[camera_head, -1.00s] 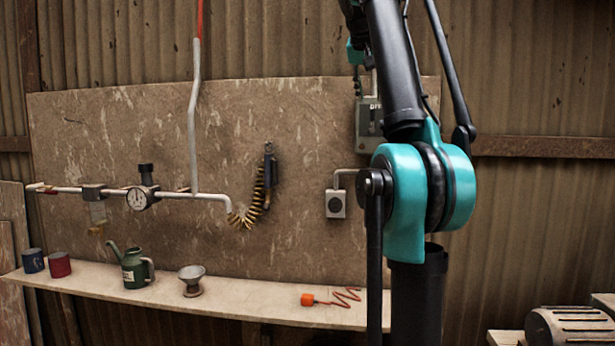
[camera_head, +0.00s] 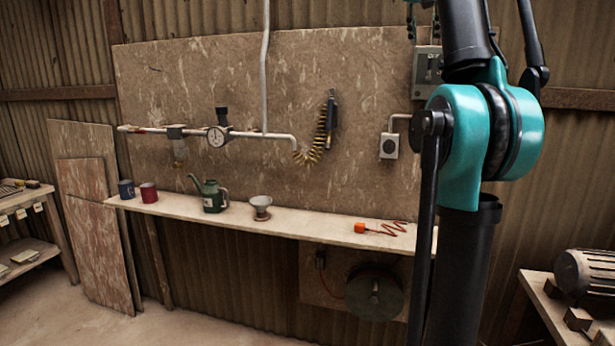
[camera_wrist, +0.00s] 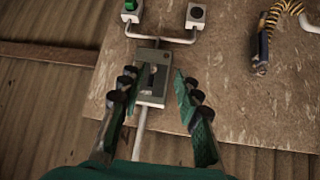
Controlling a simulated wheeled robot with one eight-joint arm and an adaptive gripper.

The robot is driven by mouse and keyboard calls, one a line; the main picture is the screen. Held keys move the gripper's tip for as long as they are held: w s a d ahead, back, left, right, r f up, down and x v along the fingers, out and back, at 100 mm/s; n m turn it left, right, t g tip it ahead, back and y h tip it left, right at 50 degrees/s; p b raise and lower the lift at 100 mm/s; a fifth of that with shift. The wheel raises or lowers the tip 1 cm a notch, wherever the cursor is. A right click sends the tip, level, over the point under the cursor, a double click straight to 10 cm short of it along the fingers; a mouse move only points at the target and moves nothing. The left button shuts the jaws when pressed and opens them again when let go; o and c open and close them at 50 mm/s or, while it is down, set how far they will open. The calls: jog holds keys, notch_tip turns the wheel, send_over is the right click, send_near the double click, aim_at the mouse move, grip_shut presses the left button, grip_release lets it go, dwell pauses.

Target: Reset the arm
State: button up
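My gripper (camera_wrist: 157,105) shows in the wrist view with its two fingers spread apart and nothing between them. It faces the board on the wall, with a grey switch box (camera_wrist: 153,75) seen beyond the gap between the fingers. The grey switch box (camera_head: 427,72) shows there partly behind my arm.
A motor (camera_head: 587,275) stands on a bench at lower right. Open floor (camera_head: 200,330) lies at lower left.

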jog(key=w+a+f+n+g+y, duration=0.1)
jog(key=w+f, duration=0.2)
jog(key=f, duration=0.7)
jog(key=w+a+f+n, duration=0.1)
jog(key=w+a+f, duration=0.15)
jog(key=f, duration=0.65)
notch_tip(320, 180, down, 18)
jog(key=s+a+r+g+y, duration=0.1)
jog(key=s+a, duration=0.1)
jog(key=s+a+f+n, duration=0.1)
jog(key=s+f, duration=0.8)
jog(key=f, duration=0.3)
jog(key=s+a+f+n+g+y, duration=0.1)
jog(key=s+a+f, duration=0.1)
jog(key=s+f, duration=0.7)
jog(key=s+a+f+n+y, duration=0.1)
jog(key=s+a+f, duration=0.1)
jog(key=s+f, duration=0.7)
notch_tip(320, 180, down, 6)
jog(key=shift+f+g, duration=0.25)
jog(key=shift+g, duration=0.15)
